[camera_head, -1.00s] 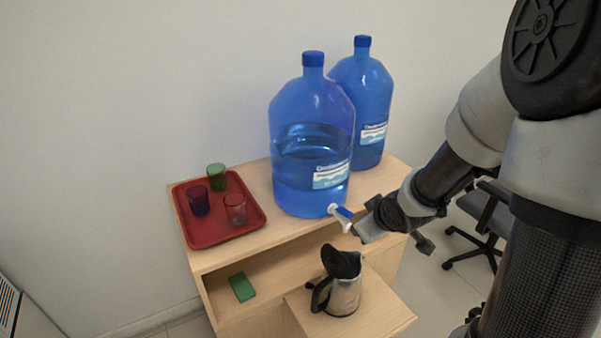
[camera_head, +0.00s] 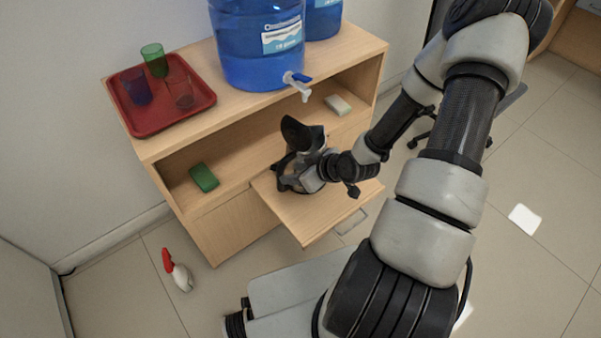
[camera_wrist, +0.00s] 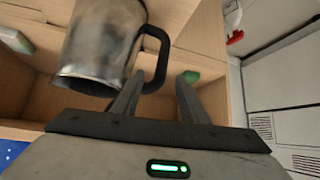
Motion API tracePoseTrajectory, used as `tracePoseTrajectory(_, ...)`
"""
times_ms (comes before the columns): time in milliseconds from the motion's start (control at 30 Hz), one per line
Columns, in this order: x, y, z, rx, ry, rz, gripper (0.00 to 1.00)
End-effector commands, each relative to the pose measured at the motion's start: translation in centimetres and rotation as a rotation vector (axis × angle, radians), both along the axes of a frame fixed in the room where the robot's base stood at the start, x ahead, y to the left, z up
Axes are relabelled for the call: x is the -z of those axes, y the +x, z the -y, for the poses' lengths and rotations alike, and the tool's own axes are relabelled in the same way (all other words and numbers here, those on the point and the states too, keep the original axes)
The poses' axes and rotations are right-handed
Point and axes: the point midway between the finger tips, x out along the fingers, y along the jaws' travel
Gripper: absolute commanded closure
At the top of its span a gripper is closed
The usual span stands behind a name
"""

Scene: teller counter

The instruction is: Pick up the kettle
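The kettle (camera_head: 301,134) stands on the pull-out shelf (camera_head: 325,212) of the wooden cabinet, its dark lid or spout top upward. My gripper (camera_wrist: 160,92) is open there. The handle's outer part shows between the two fingers, close to the left one. I cannot tell whether it touches either finger.
Water bottles (camera_head: 250,45) with a tap (camera_head: 298,84) and a red tray (camera_head: 143,122) of cups stand on the cabinet top (camera_head: 195,135). A green block (camera_head: 203,177) and a pale block (camera_head: 338,104) lie inside the cabinet. A red-white bottle (camera_head: 177,270) is on the floor.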

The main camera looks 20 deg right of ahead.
Motion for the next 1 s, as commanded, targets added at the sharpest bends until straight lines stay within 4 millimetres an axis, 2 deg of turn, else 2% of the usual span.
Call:
tracePoseTrajectory(33,1.0,0.6,-0.5,-0.003,0.000,0.000,0.60)
tracePoseTrajectory(100,1.6,1.2,-0.8,-0.003,0.000,0.000,0.60)
tracePoseTrajectory(367,2.9,2.4,-1.5,-0.001,0.000,0.000,0.60)
tracePoseTrajectory(633,5.5,4.7,-3.0,-0.001,0.001,0.000,0.60)
tracePoseTrajectory(933,5.8,5.2,-3.1,0.000,-0.002,0.000,0.60)
tracePoseTrajectory(967,5.8,5.2,-3.1,0.000,-0.002,0.000,0.62)
tracePoseTrajectory(1000,5.8,5.1,-3.1,0.000,-0.002,0.000,0.69)
